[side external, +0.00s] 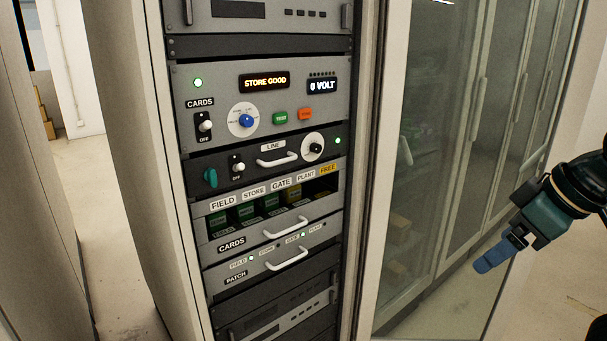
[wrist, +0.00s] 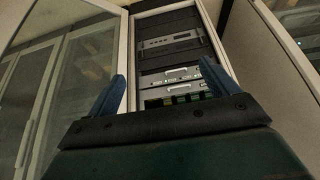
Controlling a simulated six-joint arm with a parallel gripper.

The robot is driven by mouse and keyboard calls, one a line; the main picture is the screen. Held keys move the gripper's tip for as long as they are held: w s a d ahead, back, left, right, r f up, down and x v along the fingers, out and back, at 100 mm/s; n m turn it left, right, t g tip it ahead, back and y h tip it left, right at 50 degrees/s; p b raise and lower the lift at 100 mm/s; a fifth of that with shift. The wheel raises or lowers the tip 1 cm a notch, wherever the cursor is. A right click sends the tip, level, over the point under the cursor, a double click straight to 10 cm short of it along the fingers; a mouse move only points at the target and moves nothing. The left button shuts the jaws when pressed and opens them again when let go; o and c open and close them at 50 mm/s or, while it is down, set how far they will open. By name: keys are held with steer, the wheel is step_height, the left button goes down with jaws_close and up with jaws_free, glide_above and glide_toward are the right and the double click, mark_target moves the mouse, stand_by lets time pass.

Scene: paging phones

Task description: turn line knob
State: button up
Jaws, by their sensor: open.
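The line knob (side external: 316,148) is a small black knob on a white round dial. It sits at the right end of the dark panel labelled LINE (side external: 273,146), beside a white handle. A green light glows to its right. My gripper (side external: 492,257) is at the right of the side view, well apart from the rack and to the right of the knob. In the wrist view the blue fingers of my gripper (wrist: 160,90) stand wide apart with nothing between them. The rack (wrist: 171,45) shows beyond them, but the line knob is too small to tell there.
A blue knob (side external: 246,121) on a white dial, a green button (side external: 280,117) and an orange button (side external: 305,114) sit above. A teal knob (side external: 210,178) is at the panel's left. A glass cabinet door (side external: 430,150) stands right of the rack.

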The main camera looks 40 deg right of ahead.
steer(key=shift+w+r, duration=0.1)
steer(key=shift+w, duration=0.1)
steer(key=c, duration=0.3)
steer(key=w+a+r+m+t, duration=0.1)
steer(key=w+r, duration=0.1)
steer(key=w, duration=0.4)
steer(key=w+a+r+m+t+y, duration=0.1)
steer(key=w+r+t, duration=0.1)
steer(key=w, duration=0.4)
steer(key=w+a+r+m+t, duration=0.1)
steer(key=w+r, duration=0.3)
steer(key=w, duration=0.2)
steer(key=shift+w+a+r+t, duration=0.2)
steer(key=shift+a+t, duration=0.1)
steer(key=c, duration=0.5)
steer(key=m+t+y, duration=0.3)
steer(key=m+t, duration=0.1)
glide_toward(250, 121)
steer(key=s+r, duration=0.2)
steer(key=s, duration=0.3)
steer(key=shift+d+f, duration=0.3)
steer(key=shift+d, duration=0.15)
steer(key=shift+d+x, duration=0.1)
steer(key=shift+x, duration=3.35)
steer(key=shift+d+x, duration=0.15)
steer(key=shift+x, duration=3.25)
steer(key=c, duration=1)
